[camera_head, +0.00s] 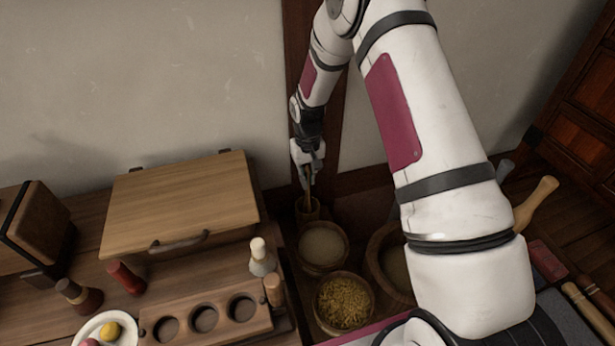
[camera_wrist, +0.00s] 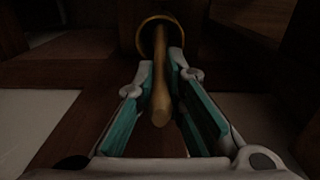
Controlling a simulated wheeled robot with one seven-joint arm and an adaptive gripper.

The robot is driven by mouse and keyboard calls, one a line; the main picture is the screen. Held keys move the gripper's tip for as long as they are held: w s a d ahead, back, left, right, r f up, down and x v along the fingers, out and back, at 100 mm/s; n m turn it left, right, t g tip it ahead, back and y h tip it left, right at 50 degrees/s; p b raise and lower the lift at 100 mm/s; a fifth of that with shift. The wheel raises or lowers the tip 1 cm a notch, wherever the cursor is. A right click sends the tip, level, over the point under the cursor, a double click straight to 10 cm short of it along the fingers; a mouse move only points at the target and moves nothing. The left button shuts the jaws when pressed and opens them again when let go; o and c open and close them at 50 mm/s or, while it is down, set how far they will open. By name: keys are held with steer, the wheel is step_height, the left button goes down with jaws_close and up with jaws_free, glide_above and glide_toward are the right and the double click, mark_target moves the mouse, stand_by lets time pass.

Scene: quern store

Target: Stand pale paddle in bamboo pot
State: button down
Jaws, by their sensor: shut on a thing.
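The pale paddle is held upright in my gripper (camera_head: 308,178). Its wooden handle (camera_wrist: 160,103) points toward the camera in the wrist view, between the two fingers, and its far end runs to the round opening of the bamboo pot (camera_wrist: 141,38). In the head view the paddle (camera_head: 308,195) shows as a short strip below the fingertips, reaching the mouth of the small brown bamboo pot (camera_head: 309,215). Its lower end is hidden in or behind the rim; I cannot tell how deep it goes. My gripper is shut on the handle, just above the pot.
A bowl of pale meal (camera_head: 322,247) and a bowl of yellow grain (camera_head: 343,303) stand just in front of the pot. A larger wooden tub (camera_head: 377,270) is partly behind my arm. A lidded wooden box (camera_head: 182,200) stands left. The wall is close behind.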

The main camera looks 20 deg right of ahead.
steer(key=c, duration=1.6)
jaws_free()
step_height(320, 180, up, 12)
